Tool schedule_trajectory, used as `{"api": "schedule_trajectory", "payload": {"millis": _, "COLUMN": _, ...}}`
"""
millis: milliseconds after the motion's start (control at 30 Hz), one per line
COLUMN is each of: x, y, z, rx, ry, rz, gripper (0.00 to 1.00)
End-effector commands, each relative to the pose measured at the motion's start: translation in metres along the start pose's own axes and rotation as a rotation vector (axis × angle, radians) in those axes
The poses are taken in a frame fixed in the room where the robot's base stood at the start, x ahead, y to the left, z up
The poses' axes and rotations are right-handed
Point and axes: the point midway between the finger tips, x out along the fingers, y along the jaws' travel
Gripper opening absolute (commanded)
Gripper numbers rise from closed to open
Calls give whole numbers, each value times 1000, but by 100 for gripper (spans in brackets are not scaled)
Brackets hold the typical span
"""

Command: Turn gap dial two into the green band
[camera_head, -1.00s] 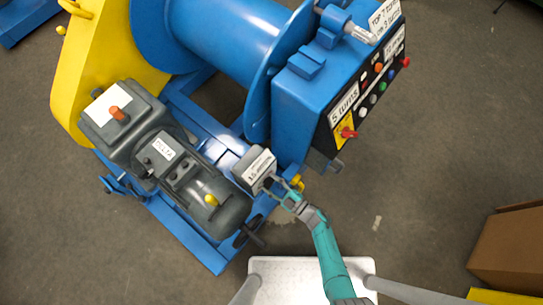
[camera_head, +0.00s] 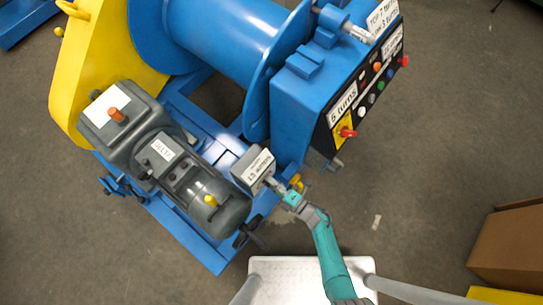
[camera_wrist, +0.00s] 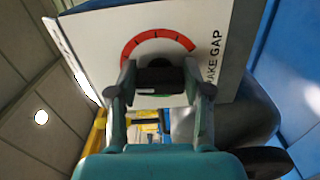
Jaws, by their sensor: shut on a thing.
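The gap dial has a white face (camera_wrist: 215,35) with a red arc, and its lettering is partly cut off, reading "AKE GAP". Its black knob (camera_wrist: 160,78) sits at the centre between my fingertips. My gripper (camera_wrist: 160,90) is shut on this knob. A little green shows by the knob, but most of the lower scale is hidden. I cannot read the pointer. In the head view, my gripper (camera_head: 273,185) reaches the front of a small grey box (camera_head: 243,160) with a white label, beside the grey motor. The dial's number is not readable.
The grey motor (camera_head: 190,170) lies left of the box. The blue cabinet (camera_head: 290,115) with a black button panel (camera_head: 365,95) stands to the right. A yellow knob (camera_head: 296,181) is close beside my gripper. The floor at right is free up to a cardboard box (camera_head: 515,250).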

Motion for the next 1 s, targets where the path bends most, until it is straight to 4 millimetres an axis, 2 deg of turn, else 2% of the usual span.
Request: {"api": "schedule_trajectory", "payload": {"millis": 1000, "x": 0, "y": 4, "z": -3, "rx": -920, "ry": 3, "rz": 0, "gripper": 14}}
